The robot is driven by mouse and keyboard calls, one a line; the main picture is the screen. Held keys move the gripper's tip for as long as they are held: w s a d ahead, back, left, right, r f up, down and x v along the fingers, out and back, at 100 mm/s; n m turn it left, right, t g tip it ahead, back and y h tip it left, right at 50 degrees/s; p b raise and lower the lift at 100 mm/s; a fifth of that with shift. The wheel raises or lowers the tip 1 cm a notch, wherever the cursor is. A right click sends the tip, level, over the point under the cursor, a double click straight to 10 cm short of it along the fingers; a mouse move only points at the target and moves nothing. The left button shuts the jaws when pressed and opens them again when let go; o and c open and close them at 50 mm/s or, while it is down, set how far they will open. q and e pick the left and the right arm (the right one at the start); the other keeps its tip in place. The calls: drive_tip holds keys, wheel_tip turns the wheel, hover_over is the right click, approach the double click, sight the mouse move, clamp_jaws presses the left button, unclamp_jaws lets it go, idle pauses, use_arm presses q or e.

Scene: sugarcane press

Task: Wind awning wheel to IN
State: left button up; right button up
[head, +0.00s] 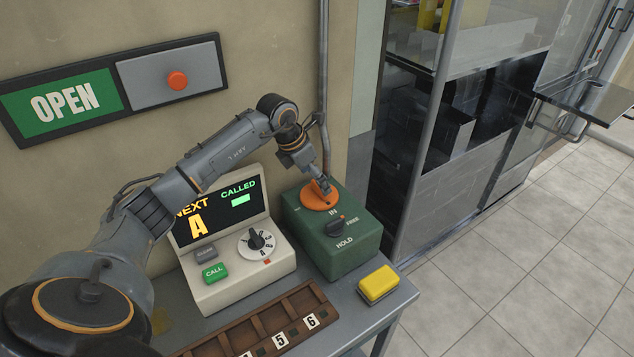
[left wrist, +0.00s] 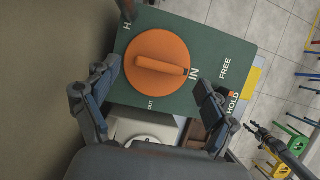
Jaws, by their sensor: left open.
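The awning wheel is an orange disc (head: 315,199) with a raised bar across it, on top of a green box (head: 300,243). In the left wrist view the wheel (left wrist: 150,80) shows nearly whole, and one end of its bar lies close to the IN mark. An OUT mark is at the wheel's lower edge there. My left gripper (head: 322,184) is over the wheel; in the left wrist view its open fingers (left wrist: 155,85) stand on either side of it. A dark gripper, seemingly my right one (left wrist: 252,130), shows at the far right; its jaws are unclear.
A cream call console (head: 240,262), a yellow block (head: 379,284) and a brown numbered rack (head: 235,335) are on the grey table (head: 350,318). An OPEN sign (head: 62,103) hangs on the wall.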

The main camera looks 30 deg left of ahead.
use_arm(q)
drive_tip(key=v, duration=0.9)
drive_tip(key=shift+s+r, duration=0.15)
drive_tip(key=shift+r, duration=0.05)
